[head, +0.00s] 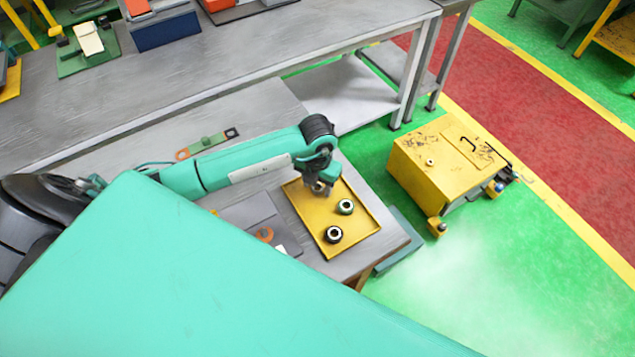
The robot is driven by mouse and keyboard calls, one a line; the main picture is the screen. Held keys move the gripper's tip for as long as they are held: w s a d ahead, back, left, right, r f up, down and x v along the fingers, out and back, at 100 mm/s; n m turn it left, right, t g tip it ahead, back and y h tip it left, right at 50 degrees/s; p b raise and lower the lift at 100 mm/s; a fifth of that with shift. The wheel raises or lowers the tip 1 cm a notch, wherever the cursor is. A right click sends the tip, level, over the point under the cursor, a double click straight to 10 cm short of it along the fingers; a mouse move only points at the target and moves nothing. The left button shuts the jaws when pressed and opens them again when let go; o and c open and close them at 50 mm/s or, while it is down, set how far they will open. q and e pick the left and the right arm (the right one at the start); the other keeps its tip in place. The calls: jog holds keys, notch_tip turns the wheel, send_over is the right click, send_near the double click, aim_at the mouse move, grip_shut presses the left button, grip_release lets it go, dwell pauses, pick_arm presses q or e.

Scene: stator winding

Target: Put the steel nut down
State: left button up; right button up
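My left gripper (322,186) points down over the back part of the yellow tray (366,226). A small grey piece, possibly the steel nut, shows at its fingertips. It is too small and covered to tell whether the fingers are closed on it or whether it touches the tray. A ring-shaped part with a green side (345,207) stands in the tray in front of the gripper. A dark ring-shaped part (333,235) stands nearer the tray's front edge. My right gripper is not in view.
The tray lies near the right end of the grey table (262,105). An orange ring (264,234) lies left of it. A green bracket (208,142) lies behind my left arm. A yellow wheeled box (425,180) stands on the floor at right. My teal body part covers the foreground.

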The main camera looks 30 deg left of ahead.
pick_arm(q)
jog(key=shift+r, duration=0.25)
notch_tip(320, 180, up, 12)
jog(key=b, duration=0.3)
jog(key=shift+f, duration=0.1)
dwell(0.4)
